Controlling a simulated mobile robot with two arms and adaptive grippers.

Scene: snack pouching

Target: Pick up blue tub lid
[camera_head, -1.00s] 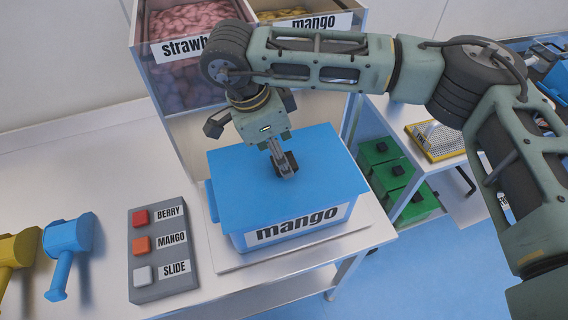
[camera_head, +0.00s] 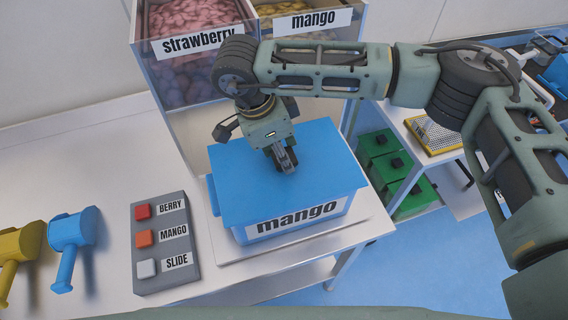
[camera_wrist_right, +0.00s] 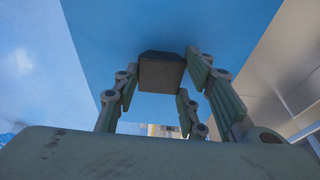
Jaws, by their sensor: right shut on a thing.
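The blue lid (camera_head: 330,150) lies flat on the blue tub (camera_head: 352,206), which has a "mango" label and stands on a pale board. My right gripper (camera_head: 286,166) comes down onto the middle of the lid. In the right wrist view, the dark handle block (camera_wrist_right: 161,74) of the lid sits between the fingers of my right gripper (camera_wrist_right: 160,92), which are shut on it. In the head view the fingers mostly hide the handle. My left gripper is out of view.
Bins labelled strawberry (camera_head: 190,90) and mango (camera_head: 300,35) stand behind. Green boxes (camera_head: 400,175) and a side shelf are at right.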

